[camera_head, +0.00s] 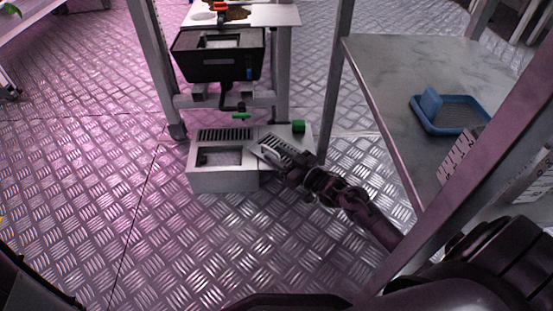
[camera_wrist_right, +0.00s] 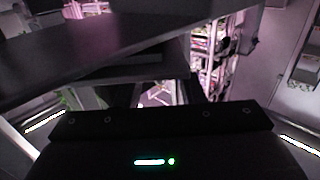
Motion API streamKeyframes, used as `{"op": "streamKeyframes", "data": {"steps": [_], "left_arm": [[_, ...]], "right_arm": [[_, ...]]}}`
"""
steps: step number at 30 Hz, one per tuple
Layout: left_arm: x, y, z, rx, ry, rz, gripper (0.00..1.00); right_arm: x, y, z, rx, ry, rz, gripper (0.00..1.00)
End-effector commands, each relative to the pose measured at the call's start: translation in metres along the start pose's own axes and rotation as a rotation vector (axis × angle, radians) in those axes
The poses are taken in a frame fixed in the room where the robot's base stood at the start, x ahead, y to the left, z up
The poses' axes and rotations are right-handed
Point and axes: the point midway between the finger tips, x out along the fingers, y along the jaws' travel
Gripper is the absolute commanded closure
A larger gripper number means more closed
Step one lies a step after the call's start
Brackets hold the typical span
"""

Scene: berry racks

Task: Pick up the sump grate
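A light grey sump box (camera_head: 222,182) stands on the floor in the head view, with a square opening in its top. A slotted grate (camera_head: 280,147) lies at an angle over the box's right part. My right gripper (camera_head: 284,167) is at the grate's near edge, reaching in from the lower right. Its dark fingers are small and blend with the grate, so I cannot tell whether they are closed on it. In the right wrist view the fingertips do not show clearly. My left gripper is not in view.
A black tub (camera_head: 218,66) with a pipe below it hangs behind the sump box. A small green block (camera_head: 298,127) is at the box's back right. A metal table (camera_head: 385,95) on the right holds a blue tray (camera_head: 418,122). Patterned metal floor (camera_head: 150,240) is clear at left.

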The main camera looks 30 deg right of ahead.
Motion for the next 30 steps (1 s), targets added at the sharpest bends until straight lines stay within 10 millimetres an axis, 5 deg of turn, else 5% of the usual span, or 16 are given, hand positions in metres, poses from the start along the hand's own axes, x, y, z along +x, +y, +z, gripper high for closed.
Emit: {"op": "streamKeyframes", "data": {"steps": [11,19,30], "left_arm": [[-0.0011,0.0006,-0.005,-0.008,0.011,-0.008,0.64],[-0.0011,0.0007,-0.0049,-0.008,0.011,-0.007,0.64],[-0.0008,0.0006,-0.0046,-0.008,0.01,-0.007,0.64]], "right_arm": [[0.0092,-0.0002,-0.0005,0.001,-0.001,0.0,0.66],[0.009,-0.0001,-0.0003,0.001,-0.001,0.0,1.0],[0.0091,0.0001,-0.0015,0.0,0.001,0.0,1.0]]}}
